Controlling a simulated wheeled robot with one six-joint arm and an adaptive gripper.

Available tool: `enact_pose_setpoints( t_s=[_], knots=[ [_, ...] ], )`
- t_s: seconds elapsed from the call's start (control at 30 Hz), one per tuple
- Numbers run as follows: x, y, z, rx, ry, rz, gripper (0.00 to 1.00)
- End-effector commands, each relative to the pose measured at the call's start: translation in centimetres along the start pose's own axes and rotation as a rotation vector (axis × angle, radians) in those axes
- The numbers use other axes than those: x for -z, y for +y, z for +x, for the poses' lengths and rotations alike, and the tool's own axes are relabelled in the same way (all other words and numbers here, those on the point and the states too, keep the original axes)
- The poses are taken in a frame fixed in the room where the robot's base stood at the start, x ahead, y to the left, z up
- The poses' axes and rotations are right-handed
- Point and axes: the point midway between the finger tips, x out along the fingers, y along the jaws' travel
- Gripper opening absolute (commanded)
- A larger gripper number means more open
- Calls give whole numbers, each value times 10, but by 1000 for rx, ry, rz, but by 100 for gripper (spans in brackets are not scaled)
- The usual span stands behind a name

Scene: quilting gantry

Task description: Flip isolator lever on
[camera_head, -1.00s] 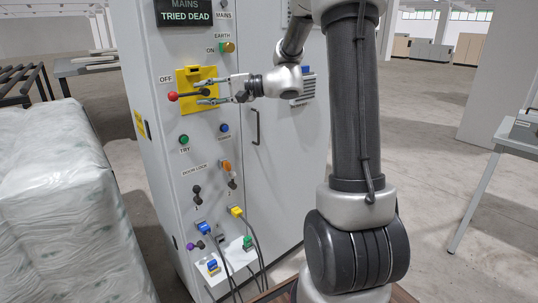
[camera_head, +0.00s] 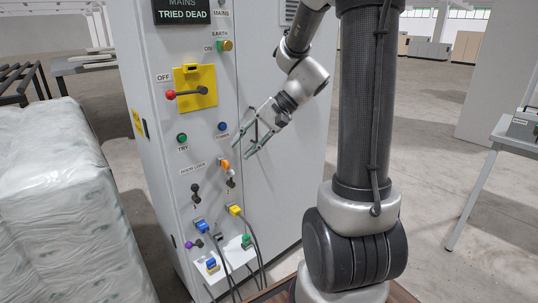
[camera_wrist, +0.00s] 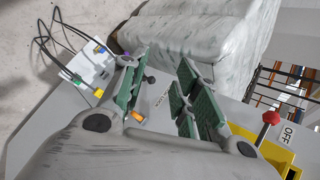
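The isolator lever (camera_head: 186,93) has a red knob (camera_head: 170,94) and a dark pivot on a yellow plate (camera_head: 208,74). It lies horizontal, its knob pointing left, just below the OFF label. In the wrist view the red knob (camera_wrist: 270,117) shows at the right, beside the OFF label (camera_wrist: 287,133). My gripper (camera_head: 241,151) is open and empty, to the right of and below the lever, clear of it. Its two green-padded fingers (camera_wrist: 165,60) are spread wide in the wrist view, with nothing between them but cabinet beyond.
The grey cabinet (camera_head: 280,190) bears a display reading TRIED DEAD (camera_head: 182,12), a green TRY button (camera_head: 182,138), a blue button (camera_head: 222,126) and an orange part (camera_head: 225,165) near my fingertips. Cabled plugs sit lower. A wrapped stack (camera_head: 60,200) stands left.

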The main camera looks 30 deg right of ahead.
Motion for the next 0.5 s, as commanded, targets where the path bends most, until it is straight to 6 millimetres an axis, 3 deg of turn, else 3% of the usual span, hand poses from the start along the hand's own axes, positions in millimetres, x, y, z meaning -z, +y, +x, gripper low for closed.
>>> enact_pose_setpoints(
  t_s=[0.23,0.5],
  knots=[
    [-30,37,-17,-188,20,-87,31],
    [-42,57,-30,-293,40,-144,31]
  ],
)
